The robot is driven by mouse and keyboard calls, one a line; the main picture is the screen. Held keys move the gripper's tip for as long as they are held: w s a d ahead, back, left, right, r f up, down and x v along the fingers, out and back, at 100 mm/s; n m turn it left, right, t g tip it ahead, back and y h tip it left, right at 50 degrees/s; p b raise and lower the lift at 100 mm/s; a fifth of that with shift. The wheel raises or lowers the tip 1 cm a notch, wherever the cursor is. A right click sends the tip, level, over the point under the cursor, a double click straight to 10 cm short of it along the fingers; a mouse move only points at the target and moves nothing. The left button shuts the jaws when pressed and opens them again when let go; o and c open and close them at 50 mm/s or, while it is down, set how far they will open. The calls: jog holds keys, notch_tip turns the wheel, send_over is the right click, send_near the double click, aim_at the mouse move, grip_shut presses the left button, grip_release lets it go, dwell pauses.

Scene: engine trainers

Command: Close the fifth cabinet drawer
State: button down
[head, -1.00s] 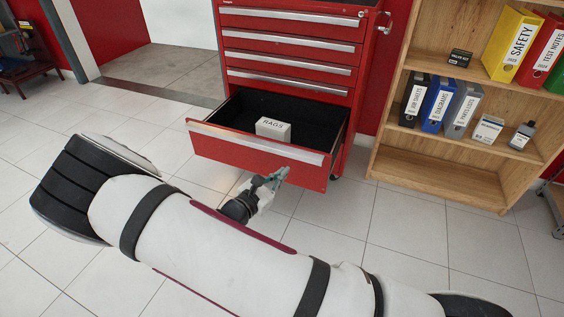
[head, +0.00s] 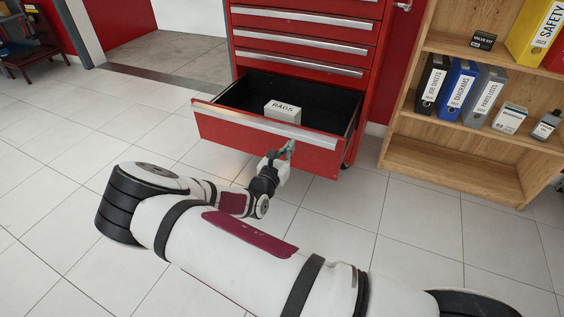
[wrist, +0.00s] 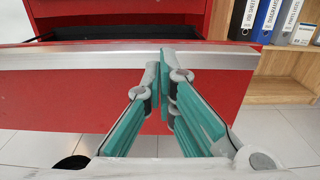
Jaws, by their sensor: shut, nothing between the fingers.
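The red cabinet (head: 300,50) stands at the top centre of the head view with several drawers. Its lowest visible drawer (head: 225,131) is pulled out, with a black interior and a silver handle strip along the top of its front. A white box marked RAGS (head: 283,111) sits inside it. My gripper (head: 288,150) is shut and empty at the drawer's front, right of its middle. In the wrist view the drawer front (wrist: 60,90) fills the middle, and my gripper's fingertips (wrist: 162,62) are together just before the handle strip. Whether they touch it I cannot tell.
A wooden shelf (head: 450,165) with binders and small boxes stands right of the cabinet. The tiled floor (head: 60,200) is clear to the left and in front. The upper drawers (head: 300,45) are shut.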

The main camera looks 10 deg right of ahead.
aim_at(297, 135)
jog(key=shift+b+x, duration=0.75)
jog(key=shift+x, duration=1.3)
jog(key=shift+d, duration=0.1)
